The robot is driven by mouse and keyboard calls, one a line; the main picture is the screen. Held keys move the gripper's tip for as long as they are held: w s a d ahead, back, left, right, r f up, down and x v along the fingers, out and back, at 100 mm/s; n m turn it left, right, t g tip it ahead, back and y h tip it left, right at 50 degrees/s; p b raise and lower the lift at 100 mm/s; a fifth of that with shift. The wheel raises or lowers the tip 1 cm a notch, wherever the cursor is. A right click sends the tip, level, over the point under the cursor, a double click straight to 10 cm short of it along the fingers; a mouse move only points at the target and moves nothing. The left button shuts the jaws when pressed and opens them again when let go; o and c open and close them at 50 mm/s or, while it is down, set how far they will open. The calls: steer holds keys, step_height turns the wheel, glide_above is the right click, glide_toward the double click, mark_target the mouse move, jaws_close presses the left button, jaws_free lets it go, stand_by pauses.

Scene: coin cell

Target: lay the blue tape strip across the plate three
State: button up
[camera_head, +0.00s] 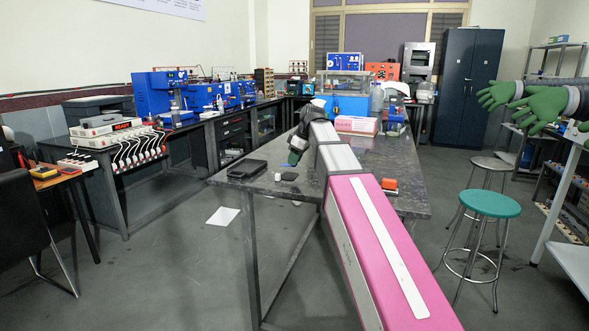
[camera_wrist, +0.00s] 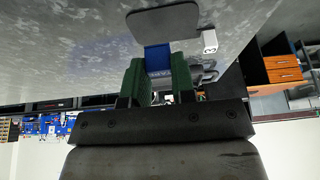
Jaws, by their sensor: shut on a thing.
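My gripper (camera_wrist: 157,60) is shut on a blue strip (camera_wrist: 157,57), which stands between the two green fingers in the wrist view. The strip's far end meets the edge of a dark grey plate (camera_wrist: 150,22) in the picture; I cannot tell whether they touch. In the head view my gripper (camera_head: 294,157) is low over the dark table, its green fingers small. A small dark plate (camera_head: 289,176) lies in front of it there. No number on the plate is readable.
A small white block (camera_wrist: 209,41) is beside the plate. The speckled grey table (camera_head: 262,190) also holds a black case (camera_head: 246,168) at left, an orange item (camera_head: 389,184) at right and a pink box (camera_head: 356,125) behind. Some bare tabletop lies around the plate.

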steer(key=shift+f, duration=1.85)
steer(key=shift+f, duration=0.1)
steer(key=o, duration=0.9)
steer(key=v, duration=1.2)
